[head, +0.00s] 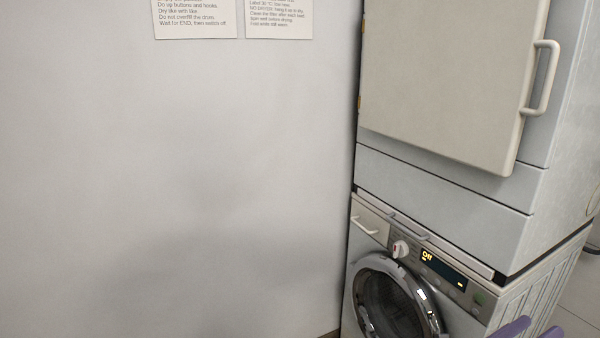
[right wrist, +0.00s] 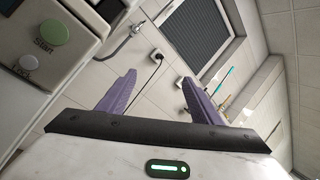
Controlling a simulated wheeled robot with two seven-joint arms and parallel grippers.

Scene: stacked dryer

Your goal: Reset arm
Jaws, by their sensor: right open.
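My right gripper (head: 531,331) shows only as two purple fingertips at the bottom right edge of the head view, in front of the washer's right side. In the right wrist view its purple fingers (right wrist: 158,88) stand apart with nothing between them. The washer's panel with a green start button (right wrist: 52,32) is to the left of these fingers, apart from them. My left gripper is not in the head view.
A washer (head: 480,318) with a round door and a display reading "Off" stands below a dryer (head: 440,75) with a white handle. Bare wall (head: 180,170) with two notices fills the left. The wrist view shows a tiled wall and a window blind (right wrist: 205,35).

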